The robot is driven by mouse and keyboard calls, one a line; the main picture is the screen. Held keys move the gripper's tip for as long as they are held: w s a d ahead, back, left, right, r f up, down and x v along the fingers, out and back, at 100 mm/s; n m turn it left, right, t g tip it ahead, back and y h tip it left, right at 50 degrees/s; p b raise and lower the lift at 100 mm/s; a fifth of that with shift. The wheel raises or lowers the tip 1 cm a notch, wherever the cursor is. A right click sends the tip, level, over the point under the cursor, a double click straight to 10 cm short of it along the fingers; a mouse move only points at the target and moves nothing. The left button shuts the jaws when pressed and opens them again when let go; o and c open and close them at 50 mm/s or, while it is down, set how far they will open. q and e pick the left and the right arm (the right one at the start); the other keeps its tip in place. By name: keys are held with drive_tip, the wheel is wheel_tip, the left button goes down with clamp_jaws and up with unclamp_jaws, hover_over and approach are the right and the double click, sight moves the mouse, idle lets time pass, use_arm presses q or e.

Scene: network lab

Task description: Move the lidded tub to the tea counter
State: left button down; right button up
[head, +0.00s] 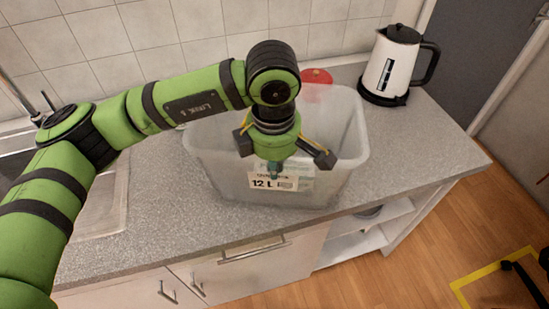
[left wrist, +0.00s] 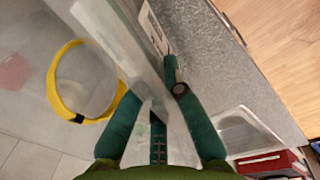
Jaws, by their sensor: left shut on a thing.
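A large translucent tub (head: 225,160) with a white "12 L" label (head: 265,181) stands upright on the grey counter. I cannot clearly make out a lid on it. My left gripper (head: 275,168) reaches down over the tub's front side and is shut on its front wall, just above the label. In the left wrist view the green fingers of my left gripper (left wrist: 160,88) straddle the pale tub wall (left wrist: 118,42), one on each side. My right gripper is not in view.
A white kettle (head: 390,65) with a black handle stands behind the tub to the right. A sink (head: 100,205) lies to the left. The counter (head: 435,150) is bare at the right.

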use_arm(q)
drive_tip(key=shift+r, duration=0.1)
drive_tip(key=c, duration=1.6)
unclamp_jaws()
drive_tip(key=shift+c, duration=0.2)
drive_tip(key=shift+o, duration=1.3)
drive_tip(key=shift+s, duration=0.1)
drive_tip(key=shift+r, duration=0.3)
drive_tip(key=r+b, duration=0.1)
drive_tip(key=r, duration=0.2)
drive_tip(key=r+b, duration=0.1)
drive_tip(key=r, duration=0.3)
drive_tip(key=s+r+b, duration=0.1)
drive_tip(key=r, duration=0.3)
drive_tip(key=shift+r, duration=0.15)
drive_tip(key=shift+s, duration=0.1)
